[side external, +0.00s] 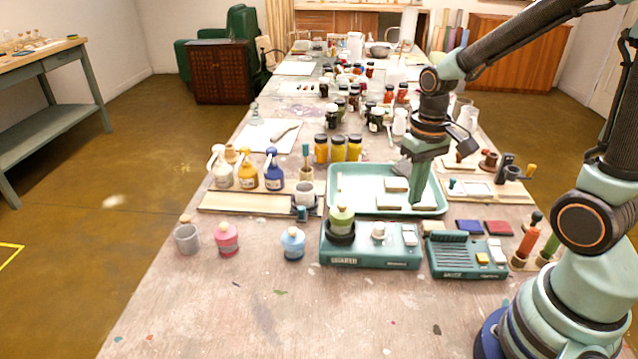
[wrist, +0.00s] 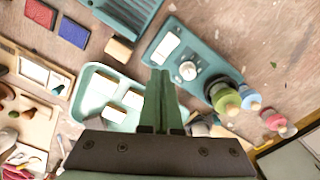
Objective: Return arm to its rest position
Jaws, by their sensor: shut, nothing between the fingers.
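My gripper (side external: 417,200) points down over the right part of the teal tray (side external: 345,170) in the side view. In the wrist view my gripper (wrist: 160,75) shows its two fingers pressed together, with nothing between them. The tray (wrist: 90,84) lies below and holds several pale blocks, one of them a cream block (side external: 396,185) left of the fingers. The arm reaches in from the right, bent at the elbow. Whether the fingertips touch the tray floor cannot be told.
A teal device (side external: 370,257) bearing a green bottle (side external: 341,222) stands in front of the tray. A ribbed teal unit (side external: 466,258) stands right of it. Pump bottles (side external: 247,175) and yellow jars (side external: 338,149) stand left and behind. The table's front (side external: 270,325) is clear.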

